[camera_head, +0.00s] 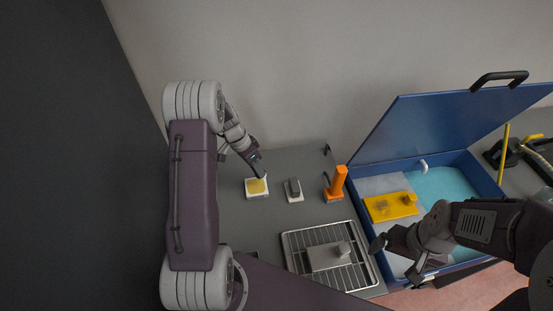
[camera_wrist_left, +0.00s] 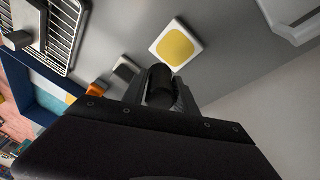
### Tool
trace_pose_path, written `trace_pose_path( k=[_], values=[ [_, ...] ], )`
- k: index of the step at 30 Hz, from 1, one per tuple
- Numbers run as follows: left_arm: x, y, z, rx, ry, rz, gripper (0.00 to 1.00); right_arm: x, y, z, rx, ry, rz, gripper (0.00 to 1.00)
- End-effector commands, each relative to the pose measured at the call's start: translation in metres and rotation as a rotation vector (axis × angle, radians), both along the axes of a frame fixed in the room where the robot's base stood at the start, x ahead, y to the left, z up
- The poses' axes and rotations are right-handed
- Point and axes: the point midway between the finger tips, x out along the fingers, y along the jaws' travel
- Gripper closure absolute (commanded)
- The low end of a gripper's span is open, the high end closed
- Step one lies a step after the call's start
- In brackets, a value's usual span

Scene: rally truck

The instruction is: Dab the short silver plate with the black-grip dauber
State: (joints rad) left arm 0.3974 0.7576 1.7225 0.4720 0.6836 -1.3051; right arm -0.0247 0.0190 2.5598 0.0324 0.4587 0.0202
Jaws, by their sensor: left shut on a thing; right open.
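My left gripper (camera_head: 254,158) is shut on the black-grip dauber, whose dark round grip (camera_wrist_left: 160,84) shows between the fingers in the left wrist view. It is over a white square dish with a yellow pad (camera_head: 257,187), also in the left wrist view (camera_wrist_left: 176,45). The dauber's tip is hidden, so I cannot tell whether it touches the pad. A silver plate (camera_head: 322,257) with a block-like knob lies on a wire rack (camera_head: 300,240); the rack is partly in the left wrist view (camera_wrist_left: 62,35). My right gripper (camera_head: 418,272) is open at the blue case's front edge.
An orange-handled tool (camera_head: 337,180) stands right of a small grey block on a white base (camera_head: 293,189). An open blue case (camera_head: 480,165) holds a yellow plate (camera_head: 390,207); its raised lid (camera_head: 440,115) blocks the back right. Grey table is clear around the dish.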

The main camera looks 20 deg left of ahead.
Motion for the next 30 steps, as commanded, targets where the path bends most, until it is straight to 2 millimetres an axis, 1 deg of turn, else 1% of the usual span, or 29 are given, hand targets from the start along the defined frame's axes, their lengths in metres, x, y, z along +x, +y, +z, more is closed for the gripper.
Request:
trace_pose_path(
  k=[1,3,6,14,20,27,30],
  values=[
    [-0.002,0.009,0.007,-0.008,-0.005,0.023,1.00,0.000,0.000,0.006,0.000,0.000,0.000,0.06],
    [-0.003,0.018,0.010,-0.021,-0.012,0.042,1.00,0.000,0.000,0.008,0.000,0.000,0.000,0.06],
    [-0.005,0.024,0.012,-0.039,-0.022,0.059,1.00,0.000,0.000,0.009,0.000,0.000,0.000,0.06],
    [-0.005,0.024,0.007,-0.049,-0.028,0.056,1.00,0.000,0.000,0.005,0.000,0.000,0.000,0.06],
    [-0.005,0.024,-0.012,-0.048,-0.027,0.055,1.00,0.000,0.000,-0.006,0.000,0.000,0.000,0.06],
    [-0.005,0.024,-0.042,-0.049,-0.027,0.054,1.00,0.000,0.000,-0.021,0.000,0.000,0.000,0.06],
    [-0.004,0.024,-0.048,-0.047,-0.028,0.054,1.00,0.000,0.000,-0.024,0.000,0.000,0.000,0.06]
  ],
)
